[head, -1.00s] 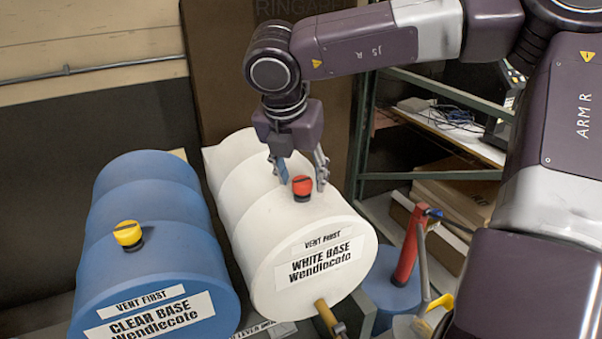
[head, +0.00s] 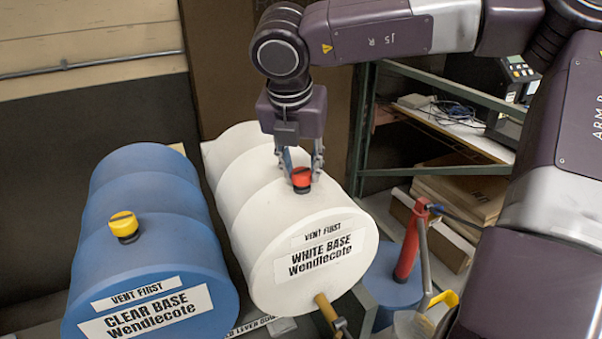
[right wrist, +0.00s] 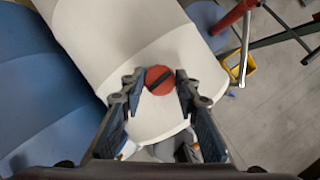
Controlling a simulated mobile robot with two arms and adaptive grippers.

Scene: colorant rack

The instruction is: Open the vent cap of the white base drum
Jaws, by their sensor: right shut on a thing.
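The white base drum (head: 262,222) lies on its side in the middle of the head view, its label facing front. Its red vent cap (head: 301,178) sits on top of the drum, on a dark neck. My right gripper (head: 301,183) points down over the cap and is shut on it, one finger on each side. My left gripper is not in view.
A blue clear base drum (head: 150,240) with a yellow cap (head: 124,226) lies to the left. A brass tap (head: 327,312) sticks out low on the white drum's front.

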